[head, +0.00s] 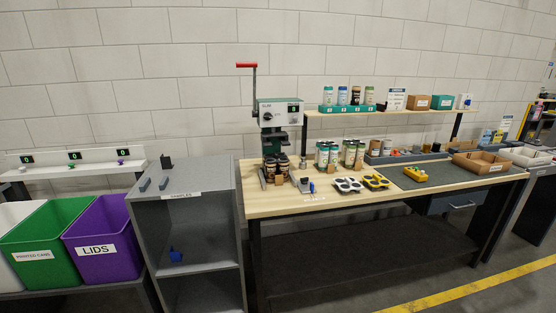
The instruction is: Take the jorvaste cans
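Several cans stand in a teal rack (347,108) on the upper shelf, in pale green, blue and dark colours. On the wooden table, one group of green and white cans (327,154) stands beside a group of darker green and cream cans (353,153). Several dark cans (283,164) sit at the base of the press (279,112), which has a red-tipped lever. The lettering on the cans is too small to read, so I cannot tell which are jorvaste. Neither gripper is in view.
A grey shelf unit (190,222) labelled samples stands left of the wooden table (400,205). Green (40,232) and purple (105,238) bins stand further left. An open cardboard tray (480,163) is at right.

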